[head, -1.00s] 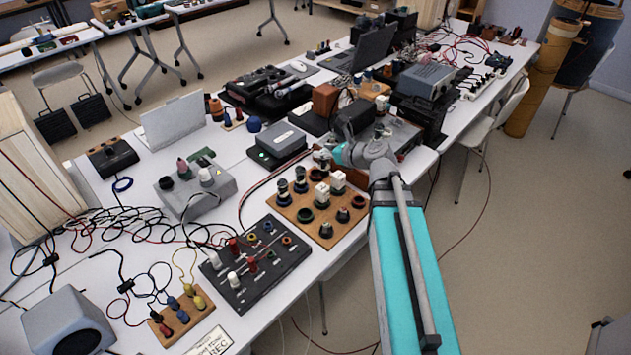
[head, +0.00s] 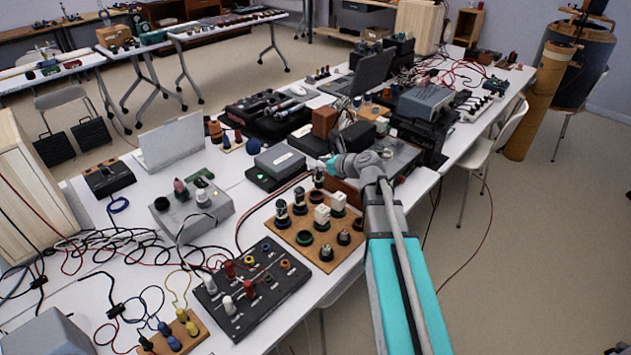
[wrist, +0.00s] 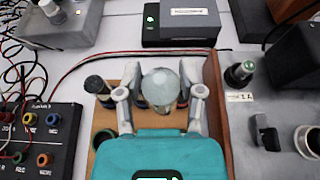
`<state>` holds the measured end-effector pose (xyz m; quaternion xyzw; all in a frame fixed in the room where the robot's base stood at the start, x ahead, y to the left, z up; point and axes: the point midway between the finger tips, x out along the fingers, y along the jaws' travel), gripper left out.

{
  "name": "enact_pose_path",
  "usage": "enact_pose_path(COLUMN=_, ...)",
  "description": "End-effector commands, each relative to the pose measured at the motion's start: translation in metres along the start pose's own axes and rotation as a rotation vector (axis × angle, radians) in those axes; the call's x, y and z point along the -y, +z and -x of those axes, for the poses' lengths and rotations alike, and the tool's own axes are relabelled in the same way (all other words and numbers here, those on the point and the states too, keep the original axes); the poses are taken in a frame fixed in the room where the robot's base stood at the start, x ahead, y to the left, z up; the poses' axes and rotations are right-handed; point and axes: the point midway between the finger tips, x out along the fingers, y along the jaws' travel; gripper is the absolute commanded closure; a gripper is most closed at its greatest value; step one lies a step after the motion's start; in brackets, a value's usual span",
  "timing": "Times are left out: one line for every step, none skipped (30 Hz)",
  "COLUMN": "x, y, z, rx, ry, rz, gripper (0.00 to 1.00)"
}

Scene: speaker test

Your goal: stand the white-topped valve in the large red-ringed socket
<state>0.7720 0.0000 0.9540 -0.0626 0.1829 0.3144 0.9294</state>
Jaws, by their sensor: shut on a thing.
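My gripper (head: 330,165) is over the back edge of a wooden socket board (head: 283,232). In the wrist view its fingers (wrist: 160,98) are shut on a valve with a pale, rounded top (wrist: 160,84). In the head view the held valve (head: 318,178) looks small, dark-bodied and roughly upright, seemingly above the board. Its lower end is hidden in the wrist view. A large green-ringed socket (head: 304,238) is at the board's left front. I cannot clearly make out the red-ringed socket; the gripper covers part of the board.

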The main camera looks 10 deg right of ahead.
Motion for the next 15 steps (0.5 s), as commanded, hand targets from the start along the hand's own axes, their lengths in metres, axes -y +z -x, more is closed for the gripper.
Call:
enact_pose_path(x=0.009, y=-0.004, z=-0.013, rx=0.0, ry=0.0, rz=0.0, gripper=0.99)
enact_pose_path(x=0.009, y=-0.007, z=-0.015, rx=0.0, ry=0.001, rz=0.0, gripper=0.99)
enact_pose_path(x=0.01, y=-0.01, z=-0.018, rx=0.0, ry=0.0, rz=0.0, gripper=0.99)
enact_pose_path(x=0.012, y=-0.013, z=-0.021, rx=0.0, ry=0.0, rz=0.0, gripper=0.99)
enact_pose_path(x=0.013, y=-0.015, z=-0.024, rx=0.0, ry=0.0, rz=0.0, gripper=0.99)
enact_pose_path(x=0.015, y=-0.017, z=-0.027, rx=0.0, ry=0.0, rz=0.0, gripper=0.99)
enact_pose_path(x=0.017, y=-0.019, z=-0.03, rx=0.0, ry=0.001, rz=0.0, gripper=0.99)
enact_pose_path(x=0.018, y=-0.021, z=-0.033, rx=0.0, ry=0.001, rz=0.0, gripper=0.99)
enact_pose_path(x=0.02, y=-0.024, z=-0.037, rx=0.0, ry=0.001, rz=0.0, gripper=0.99)
enact_pose_path(x=0.022, y=-0.026, z=-0.04, rx=0.0, ry=0.001, rz=0.0, gripper=0.99)
enact_pose_path(x=0.023, y=-0.028, z=-0.042, rx=0.0, ry=0.001, rz=0.0, gripper=0.99)
enact_pose_path(x=0.025, y=-0.03, z=-0.045, rx=0.0, ry=0.001, rz=0.0, gripper=0.99)
enact_pose_path(x=0.026, y=-0.031, z=-0.048, rx=0.0, ry=0.001, rz=0.0, gripper=0.99)
enact_pose_path(x=0.027, y=-0.032, z=-0.05, rx=0.0, ry=0.001, rz=0.0, gripper=0.99)
enact_pose_path(x=0.028, y=-0.034, z=-0.052, rx=0.0, ry=0.001, rz=0.0, gripper=0.99)
